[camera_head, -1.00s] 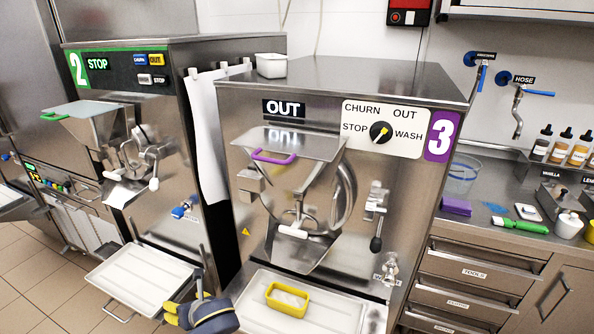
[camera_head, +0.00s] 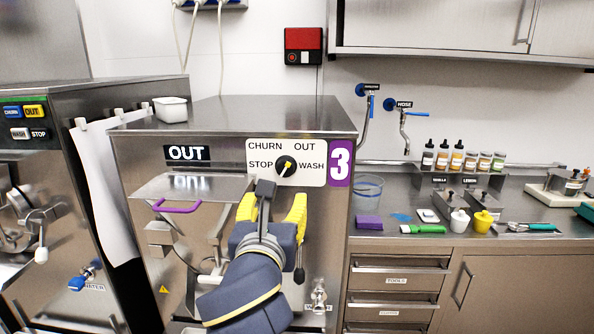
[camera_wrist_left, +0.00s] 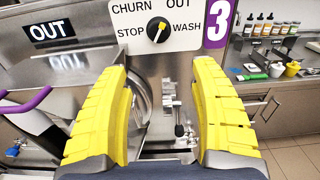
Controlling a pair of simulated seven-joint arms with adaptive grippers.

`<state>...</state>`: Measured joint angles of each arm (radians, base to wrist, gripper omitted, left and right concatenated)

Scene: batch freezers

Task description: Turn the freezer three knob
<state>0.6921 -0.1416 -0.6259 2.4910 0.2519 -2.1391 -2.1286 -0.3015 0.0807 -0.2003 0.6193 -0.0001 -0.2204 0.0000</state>
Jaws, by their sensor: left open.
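My left gripper (camera_head: 273,204) has yellow fingers. It is open and empty in front of freezer three (camera_head: 134,152), below the knob and apart from it. In the left wrist view the knob lies beyond and between the spread fingers (camera_wrist_left: 163,88). My right gripper is not seen.
A hinged steel lid with a purple handle (camera_head: 176,208) is left of my gripper. A black-ended lever (camera_head: 299,272) hangs to its right. Freezer two (camera_head: 60,200) stands at left. The counter (camera_head: 500,217) at right holds bottles, tubs and tools.

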